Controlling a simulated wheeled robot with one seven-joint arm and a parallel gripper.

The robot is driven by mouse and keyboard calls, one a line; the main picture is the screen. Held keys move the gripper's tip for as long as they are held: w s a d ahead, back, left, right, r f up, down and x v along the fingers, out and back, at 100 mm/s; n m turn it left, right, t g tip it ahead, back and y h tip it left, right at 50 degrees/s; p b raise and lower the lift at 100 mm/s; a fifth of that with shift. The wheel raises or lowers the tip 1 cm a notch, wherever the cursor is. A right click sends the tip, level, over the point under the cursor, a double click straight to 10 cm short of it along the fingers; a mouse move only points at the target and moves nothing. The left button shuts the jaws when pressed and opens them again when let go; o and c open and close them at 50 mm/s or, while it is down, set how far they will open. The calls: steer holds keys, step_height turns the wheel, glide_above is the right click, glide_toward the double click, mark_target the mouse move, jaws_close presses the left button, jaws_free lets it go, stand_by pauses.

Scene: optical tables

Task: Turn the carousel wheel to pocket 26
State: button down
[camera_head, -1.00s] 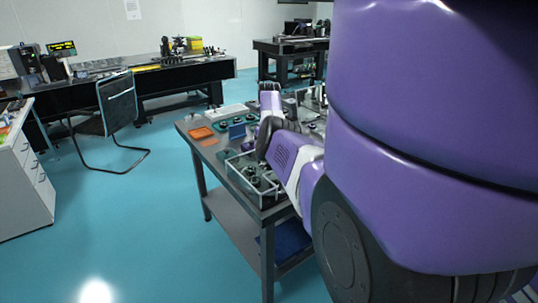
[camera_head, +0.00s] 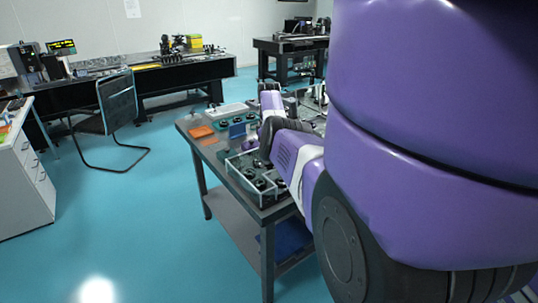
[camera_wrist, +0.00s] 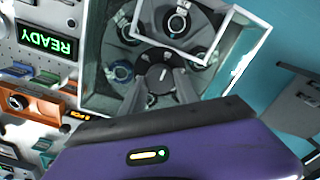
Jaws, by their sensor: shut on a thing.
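The carousel wheel (camera_wrist: 118,50) is a dark disc inside a clear-walled box, with several round pockets holding ringed parts. In the head view the carousel box (camera_head: 232,163) stands at the table's near corner, partly behind my arm. My gripper (camera_wrist: 160,86) reaches over the wheel in the wrist view, its two grey fingers at the wheel's middle. They are shut on the dark hub knob (camera_wrist: 163,73), which has a small light mark. A small orange readout (camera_wrist: 78,115) beside the box is too small to read. My gripper is hidden in the head view.
A green READY display (camera_wrist: 47,42) sits left of the box in the wrist view. An orange tray (camera_head: 201,132) and other small items lie farther along the table (camera_head: 212,158). A chair (camera_head: 117,105) stands on open blue floor to the left.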

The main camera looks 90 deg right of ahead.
steer(key=shift+r, duration=0.1)
stand_by(0.3)
steer(key=c, duration=0.9)
jaws_free()
steer(key=shift+r+b, duration=0.45)
steer(key=shift+r, duration=3.4)
